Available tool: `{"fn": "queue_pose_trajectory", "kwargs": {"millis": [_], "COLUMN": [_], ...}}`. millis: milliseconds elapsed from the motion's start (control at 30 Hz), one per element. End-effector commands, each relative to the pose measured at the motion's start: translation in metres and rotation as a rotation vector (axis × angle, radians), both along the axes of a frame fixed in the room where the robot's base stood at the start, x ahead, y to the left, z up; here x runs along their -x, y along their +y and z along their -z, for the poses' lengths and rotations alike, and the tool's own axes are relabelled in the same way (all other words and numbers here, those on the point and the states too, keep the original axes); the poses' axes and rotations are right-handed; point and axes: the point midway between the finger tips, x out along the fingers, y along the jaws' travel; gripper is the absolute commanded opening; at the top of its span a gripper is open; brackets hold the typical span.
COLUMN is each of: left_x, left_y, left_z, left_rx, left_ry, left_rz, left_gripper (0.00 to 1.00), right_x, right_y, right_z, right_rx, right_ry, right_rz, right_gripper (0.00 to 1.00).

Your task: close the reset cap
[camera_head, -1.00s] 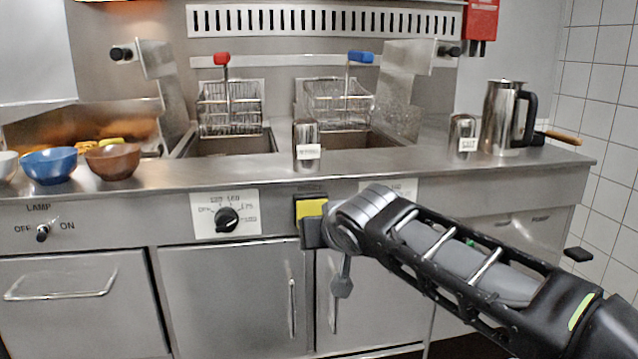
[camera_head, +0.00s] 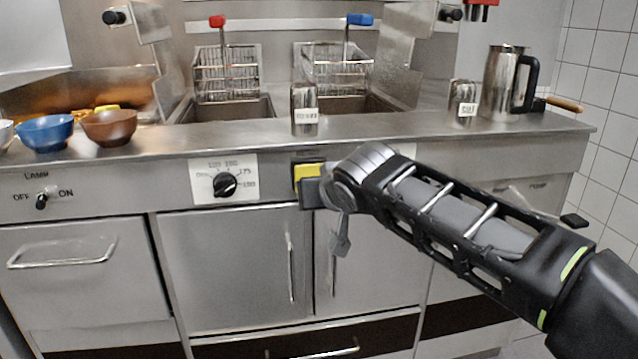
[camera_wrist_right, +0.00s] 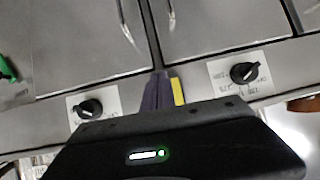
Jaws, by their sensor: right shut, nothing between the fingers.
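The reset station sits on the counter's front panel, under a partly readable label. A yellow part (camera_head: 308,171) of it shows in the head view, and a yellow strip (camera_wrist_right: 178,91) shows in the right wrist view. Whether the yellow part is the cap or its backing, I cannot tell. My right gripper (camera_head: 313,192) is shut and empty, right at the lower edge of the yellow part. Its dark fingers (camera_wrist_right: 157,92) are together beside the yellow strip in the right wrist view. Contact cannot be made out. My left gripper is out of view.
A temperature dial (camera_head: 225,185) is left of the station; another dial (camera_wrist_right: 88,108) shows in the right wrist view. Cabinet doors (camera_head: 232,265) with handles lie below. Shakers (camera_head: 304,108), a jug (camera_head: 503,85) and bowls (camera_head: 110,127) stand on the counter above.

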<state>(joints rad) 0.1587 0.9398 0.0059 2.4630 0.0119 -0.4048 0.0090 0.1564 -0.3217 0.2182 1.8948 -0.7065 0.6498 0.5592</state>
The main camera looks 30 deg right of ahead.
Motion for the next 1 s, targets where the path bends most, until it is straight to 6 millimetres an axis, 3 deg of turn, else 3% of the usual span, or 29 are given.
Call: {"fn": "queue_pose_trajectory", "kwargs": {"millis": [33,100,567,1000], "left_x": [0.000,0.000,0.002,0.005], "left_y": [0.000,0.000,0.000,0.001], "left_z": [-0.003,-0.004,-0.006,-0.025], "left_rx": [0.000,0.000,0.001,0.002], "left_ry": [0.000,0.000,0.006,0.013], "left_rz": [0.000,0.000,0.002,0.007], "left_gripper": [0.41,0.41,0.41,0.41], "right_x": [-0.002,-0.002,0.001,0.052], "right_y": [-0.001,-0.001,0.000,0.013], "right_z": [-0.011,-0.014,-0.014,-0.050], "right_rx": [0.003,0.004,0.003,0.004], "right_ry": [-0.018,-0.020,-0.016,-0.019], "right_rz": [-0.002,-0.002,-0.001,-0.002], "right_gripper": [0.00,0.00,0.00,0.00]}}
